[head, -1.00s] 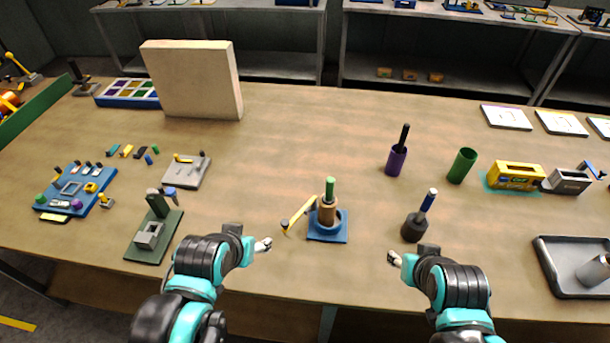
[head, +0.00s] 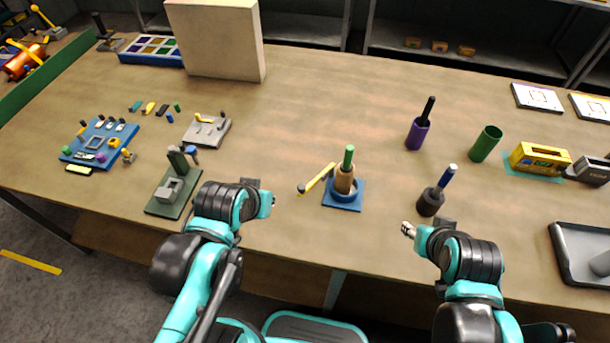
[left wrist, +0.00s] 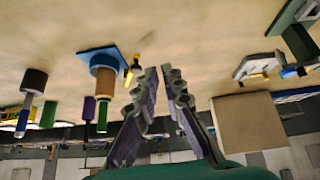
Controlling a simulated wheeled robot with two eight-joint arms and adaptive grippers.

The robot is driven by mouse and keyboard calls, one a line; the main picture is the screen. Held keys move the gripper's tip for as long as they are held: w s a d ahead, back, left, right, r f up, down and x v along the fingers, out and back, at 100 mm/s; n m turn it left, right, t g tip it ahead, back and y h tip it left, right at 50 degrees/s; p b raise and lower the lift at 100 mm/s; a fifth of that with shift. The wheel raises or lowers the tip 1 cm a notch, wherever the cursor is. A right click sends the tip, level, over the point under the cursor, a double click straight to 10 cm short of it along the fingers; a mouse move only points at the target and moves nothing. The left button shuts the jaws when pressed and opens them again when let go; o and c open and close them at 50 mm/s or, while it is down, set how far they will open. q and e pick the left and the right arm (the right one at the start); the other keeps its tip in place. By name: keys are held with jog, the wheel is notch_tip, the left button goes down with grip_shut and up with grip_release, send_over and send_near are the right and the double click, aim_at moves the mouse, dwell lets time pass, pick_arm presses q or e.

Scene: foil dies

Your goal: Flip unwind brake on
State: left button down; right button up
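No label marks the unwind brake, so I cannot tell which part it is. At the far left edge of the head view, a red roll (head: 24,62) sits by an upright yellow-tipped lever (head: 44,20). A yellow lever (head: 317,178) with a dark end leans beside a blue base (head: 345,203) that carries a brown cylinder (head: 344,180) and green post. My left gripper (head: 271,203) is left of that base, above the table's front; its two fingers stand apart and empty in the left wrist view (left wrist: 160,68). My right gripper (head: 407,229) is over the front edge, its fingers too small to judge.
A green stand (head: 163,206) with a grey block is just left of my left gripper. A grey plate (head: 214,142) with a yellow lever and a blue board (head: 82,158) with small parts lie further left. A tall beige panel (head: 215,40) stands behind.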

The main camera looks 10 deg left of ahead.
pick_arm(q)
jog(key=w+a+r+n+g+h+p, duration=0.2)
jog(key=w+n+g+p, duration=0.5)
jog(key=w+n, duration=0.6)
jog(key=shift+w+a+r+g+p, duration=0.4)
jog(key=shift+w+r+p, duration=0.05)
jog(key=shift+w+p, duration=0.65)
jog(key=s+d+f+b, duration=0.2)
jog(key=d+f, duration=0.3)
jog(key=f, duration=0.5)
jog(key=shift+s+d+f+b, duration=0.15)
jog(key=shift+s+d+b, duration=0.05)
jog(key=shift+d+b, duration=0.2)
